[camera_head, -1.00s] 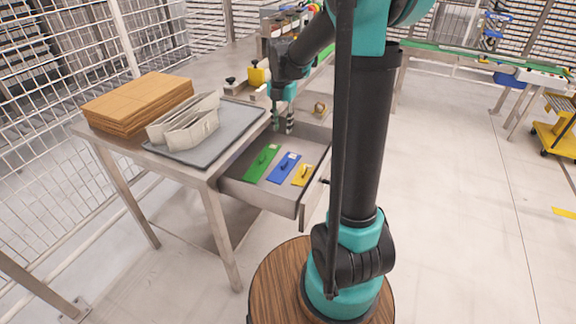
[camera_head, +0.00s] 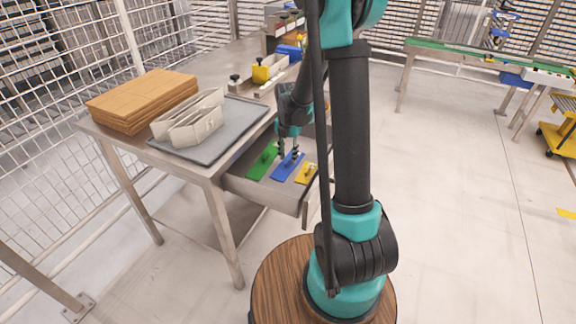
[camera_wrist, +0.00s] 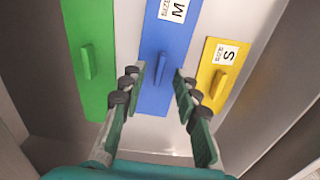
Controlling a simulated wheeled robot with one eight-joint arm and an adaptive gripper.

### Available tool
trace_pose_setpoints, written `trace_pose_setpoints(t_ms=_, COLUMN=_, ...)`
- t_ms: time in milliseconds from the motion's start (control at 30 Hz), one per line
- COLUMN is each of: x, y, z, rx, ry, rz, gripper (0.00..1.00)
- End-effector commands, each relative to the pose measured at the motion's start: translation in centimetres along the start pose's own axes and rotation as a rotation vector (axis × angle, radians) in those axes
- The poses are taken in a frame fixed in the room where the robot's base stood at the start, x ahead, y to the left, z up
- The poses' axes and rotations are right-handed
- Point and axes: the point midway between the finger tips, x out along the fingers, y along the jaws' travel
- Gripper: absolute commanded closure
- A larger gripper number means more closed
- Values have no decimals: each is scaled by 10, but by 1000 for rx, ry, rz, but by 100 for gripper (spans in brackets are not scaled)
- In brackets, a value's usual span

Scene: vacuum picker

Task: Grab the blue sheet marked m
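The blue sheet (camera_wrist: 166,40) lies flat in the open drawer, with a white label marked M at its far end and a raised blue handle (camera_wrist: 160,68) in its middle. The blue sheet also shows in the head view (camera_head: 287,168), partly behind my gripper. My gripper (camera_wrist: 158,78) is open above it, its two fingers on either side of the handle and apart from it. In the head view my gripper (camera_head: 288,154) points down into the drawer.
A green sheet (camera_wrist: 90,30) lies left of the blue one and a yellow sheet (camera_wrist: 218,72) marked S lies right. The drawer's walls (camera_head: 262,194) enclose them. A grey tray (camera_head: 240,125) with beige holders and a brown stack (camera_head: 140,98) are on the table above.

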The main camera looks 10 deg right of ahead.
Motion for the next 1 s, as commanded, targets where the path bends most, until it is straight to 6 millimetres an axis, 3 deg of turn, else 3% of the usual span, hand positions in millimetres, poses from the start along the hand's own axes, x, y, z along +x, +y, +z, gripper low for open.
trace_pose_setpoints(t_ms=133, x=14, y=0, z=0, rx=0, ry=0, rz=0, gripper=69)
trace_pose_setpoints(t_ms=400, x=16, y=0, z=0, rx=0, ry=0, rz=0, gripper=69)
trace_pose_setpoints(t_ms=667, x=16, y=0, z=0, rx=0, ry=0, rz=0, gripper=99)
trace_pose_setpoints(t_ms=1000, x=16, y=0, z=0, rx=0, ry=0, rz=0, gripper=100)
